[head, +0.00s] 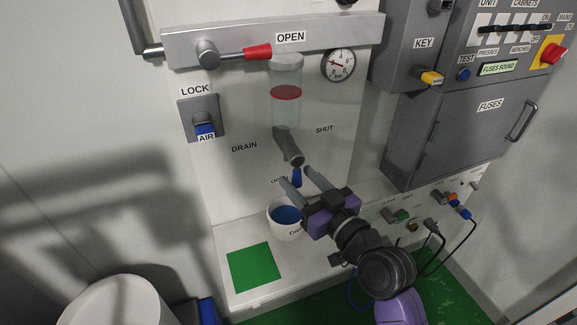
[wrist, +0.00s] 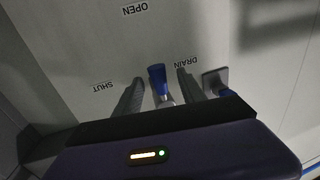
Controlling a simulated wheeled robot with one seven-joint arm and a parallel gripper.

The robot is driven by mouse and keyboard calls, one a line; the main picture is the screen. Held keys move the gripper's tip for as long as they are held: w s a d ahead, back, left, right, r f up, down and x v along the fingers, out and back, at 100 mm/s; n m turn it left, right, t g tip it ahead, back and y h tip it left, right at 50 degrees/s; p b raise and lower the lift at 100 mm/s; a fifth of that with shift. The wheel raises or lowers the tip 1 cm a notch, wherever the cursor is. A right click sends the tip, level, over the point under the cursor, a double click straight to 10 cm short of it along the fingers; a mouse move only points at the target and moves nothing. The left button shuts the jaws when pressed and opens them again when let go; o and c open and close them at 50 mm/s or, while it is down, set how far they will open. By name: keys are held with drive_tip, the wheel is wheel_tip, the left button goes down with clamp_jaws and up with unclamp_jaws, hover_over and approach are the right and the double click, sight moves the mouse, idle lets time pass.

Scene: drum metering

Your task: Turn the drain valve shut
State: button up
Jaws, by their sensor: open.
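The drain valve (head: 290,150) is a grey body under the clear sight glass, between the DRAIN and SHUT labels. Its blue-tipped handle (head: 297,178) points down toward the lower OPEN label; in the wrist view the blue tip (wrist: 157,76) also points toward OPEN. My gripper (head: 295,176) is open, with one finger on each side of the handle. In the wrist view my gripper (wrist: 160,80) shows gaps between the blue tip and both fingers. Whether a finger touches the handle lower down is hidden.
A white cup (head: 284,232) with blue inside stands below the valve, beside a green square (head: 254,267). The sight glass (head: 286,110) has a red band. A red-tipped lever (head: 258,52) is above; a blue AIR lock (head: 205,130) is left. Grey cabinets (head: 455,135) stand right.

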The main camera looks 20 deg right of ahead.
drive_tip(key=w, duration=0.4)
drive_tip(key=shift+w+a+p, duration=0.2)
drive_tip(key=shift+a+p, duration=0.2)
clamp_jaws()
idle(1.1)
